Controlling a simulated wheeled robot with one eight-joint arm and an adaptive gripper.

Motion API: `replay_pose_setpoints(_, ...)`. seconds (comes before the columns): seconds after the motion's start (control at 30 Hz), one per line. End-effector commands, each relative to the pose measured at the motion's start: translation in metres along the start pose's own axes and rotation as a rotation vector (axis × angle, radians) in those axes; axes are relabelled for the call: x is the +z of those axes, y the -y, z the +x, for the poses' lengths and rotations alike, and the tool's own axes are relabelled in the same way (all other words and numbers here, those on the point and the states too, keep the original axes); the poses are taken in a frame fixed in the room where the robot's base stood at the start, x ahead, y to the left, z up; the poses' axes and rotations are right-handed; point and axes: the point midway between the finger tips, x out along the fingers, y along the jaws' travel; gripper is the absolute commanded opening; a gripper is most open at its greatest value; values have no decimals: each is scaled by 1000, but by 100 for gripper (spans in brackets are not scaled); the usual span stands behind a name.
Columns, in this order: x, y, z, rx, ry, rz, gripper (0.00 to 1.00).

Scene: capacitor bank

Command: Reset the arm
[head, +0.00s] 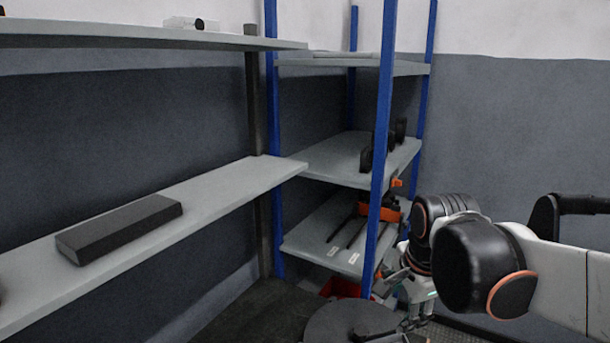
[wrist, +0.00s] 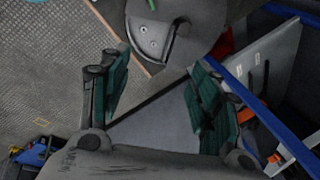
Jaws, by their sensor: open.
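My arm (head: 475,260), black and white with orange rings, reaches in from the right in the head view and bends down beside the blue-post shelf rack. My gripper (head: 408,292) hangs low at its end, partly hidden by the arm and hard to make out there. In the wrist view my gripper (wrist: 160,98) shows two fingers with green pads spread wide apart. Nothing is held between them.
The rack's blue post (head: 382,150) stands close to my arm. Its lower shelf (head: 305,240) holds dark long-handled tools. A long wall shelf (head: 215,190) at left bears a dark box (head: 120,228). Open floor (wrist: 60,70) shows at left in the wrist view.

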Motion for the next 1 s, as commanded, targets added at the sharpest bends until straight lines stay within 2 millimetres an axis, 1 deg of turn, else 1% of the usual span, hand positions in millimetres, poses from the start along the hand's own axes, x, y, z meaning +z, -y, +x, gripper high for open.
replay_pose_setpoints(0.03, 1, -10, -6, -17, -6, -76, 57)
replay_pose_setpoints(0.3, 6, -52, -24, -99, -61, -525, 57)
replay_pose_setpoints(0.6, 13, -97, -30, -158, -165, -1011, 57)
replay_pose_setpoints(0.7, 15, -108, -30, -166, -199, -1139, 57)
replay_pose_setpoints(0.8, 16, -115, -29, -171, -226, -1230, 57)
replay_pose_setpoints(1.0, 16, -120, -29, -172, -246, -1300, 57)
